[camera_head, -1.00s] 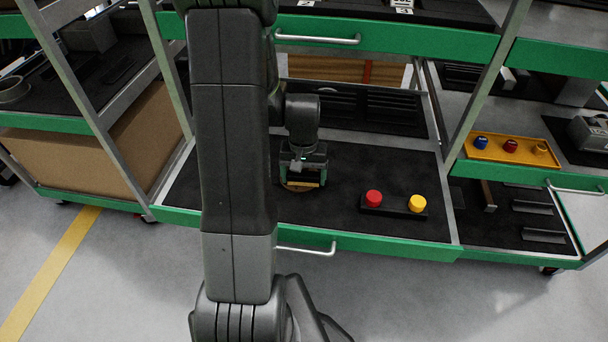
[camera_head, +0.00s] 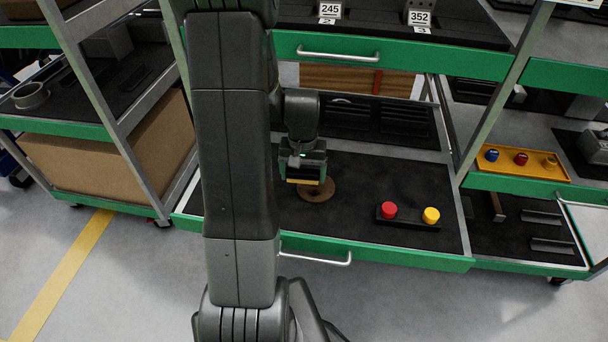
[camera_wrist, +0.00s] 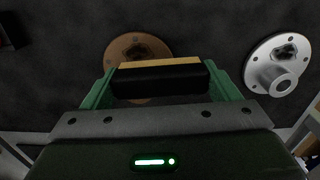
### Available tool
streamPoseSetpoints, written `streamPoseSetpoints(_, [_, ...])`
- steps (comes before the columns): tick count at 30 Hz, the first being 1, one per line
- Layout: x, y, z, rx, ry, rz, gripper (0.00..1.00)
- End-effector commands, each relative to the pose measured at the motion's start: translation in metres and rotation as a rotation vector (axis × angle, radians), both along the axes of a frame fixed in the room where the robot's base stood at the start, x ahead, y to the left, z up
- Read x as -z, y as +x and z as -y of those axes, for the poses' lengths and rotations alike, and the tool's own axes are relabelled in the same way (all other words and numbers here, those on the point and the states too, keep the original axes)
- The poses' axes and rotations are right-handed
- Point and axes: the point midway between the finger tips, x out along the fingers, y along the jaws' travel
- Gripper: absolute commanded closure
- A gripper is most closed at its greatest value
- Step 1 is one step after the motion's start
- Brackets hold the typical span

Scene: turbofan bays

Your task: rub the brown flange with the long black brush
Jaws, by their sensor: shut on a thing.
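The brown flange (camera_head: 320,193) lies flat on the dark mat of the middle shelf, partly behind my gripper. In the wrist view the brown flange (camera_wrist: 138,46) shows beyond the brush, which hides part of it. My gripper (camera_head: 304,176) points down, just left of the flange's centre in the head view. In the wrist view its green jaws are shut on the long black brush (camera_wrist: 160,82), a black block with a tan bristle strip. The brush overlaps the flange in both views. I cannot tell whether they touch.
A silver flange (camera_wrist: 280,66) lies to the right in the wrist view; the head view does not show it. A black box with red and yellow buttons (camera_head: 408,216) stands right of the brown flange. A green shelf edge with a handle (camera_head: 315,257) runs along the front.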

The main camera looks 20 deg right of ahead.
Motion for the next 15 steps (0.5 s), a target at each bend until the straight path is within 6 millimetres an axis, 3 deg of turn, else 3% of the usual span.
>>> streamPoseSetpoints(9, [-0.031, 0.002, -0.003, -0.003, 0.0, 0.001, 0.43])
streamPoseSetpoints(15, [-0.034, 0.003, -0.003, -0.004, 0.0, 0.0, 0.43])
